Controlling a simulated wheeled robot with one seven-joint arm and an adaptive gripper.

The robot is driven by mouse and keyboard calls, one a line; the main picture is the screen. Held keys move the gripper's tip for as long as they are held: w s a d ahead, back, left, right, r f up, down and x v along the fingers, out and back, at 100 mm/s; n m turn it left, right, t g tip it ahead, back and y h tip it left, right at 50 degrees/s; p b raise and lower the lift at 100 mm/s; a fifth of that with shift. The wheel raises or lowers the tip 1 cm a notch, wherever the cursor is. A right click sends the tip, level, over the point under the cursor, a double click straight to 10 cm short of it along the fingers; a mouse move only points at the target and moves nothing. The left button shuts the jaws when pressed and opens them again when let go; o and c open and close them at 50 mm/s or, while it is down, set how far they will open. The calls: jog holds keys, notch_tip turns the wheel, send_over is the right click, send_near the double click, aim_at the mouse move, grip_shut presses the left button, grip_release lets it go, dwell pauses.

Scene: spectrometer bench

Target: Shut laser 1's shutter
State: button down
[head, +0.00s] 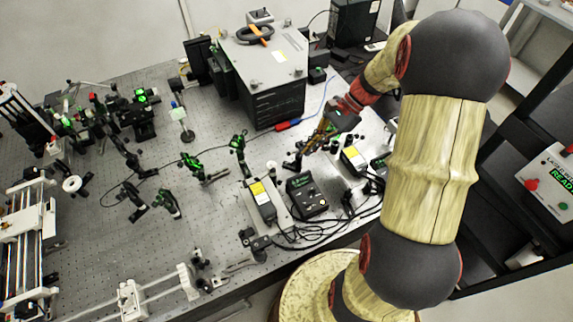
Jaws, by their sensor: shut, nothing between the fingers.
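I cannot read which is laser 1. My gripper (314,142) is shut and empty, pointing down and left just beyond the far-right box. It is close to a small dark post mount (292,163); I cannot tell whether they touch. No shutter can be made out clearly, nor whether it is open or shut. A black controller with a lit display (305,194) sits between the two boxes.
A large dark cabinet with a grey top (268,75) stands behind my gripper. A red-and-blue tool (290,125) lies beside it. Green-lit optics mounts (238,145) stand to the left. Cables (315,232) crowd the front edge. Bare perforated bench (85,240) shows at left.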

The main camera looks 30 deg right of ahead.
jog(key=b+x, duration=0.1)
jog(key=x, duration=0.9)
jog(key=shift+a+b, duration=0.1)
jog(key=shift+b, duration=0.2)
jog(key=r, duration=0.1)
jog(key=a+r, duration=0.2)
jog(key=shift+s+r, duration=0.2)
jog(key=shift+s, duration=0.15)
jog(key=shift+r, duration=0.1)
jog(key=shift+r+h+p, duration=0.25)
jog(key=shift+h+p, duration=0.15)
jog(key=shift+p, duration=0.4)
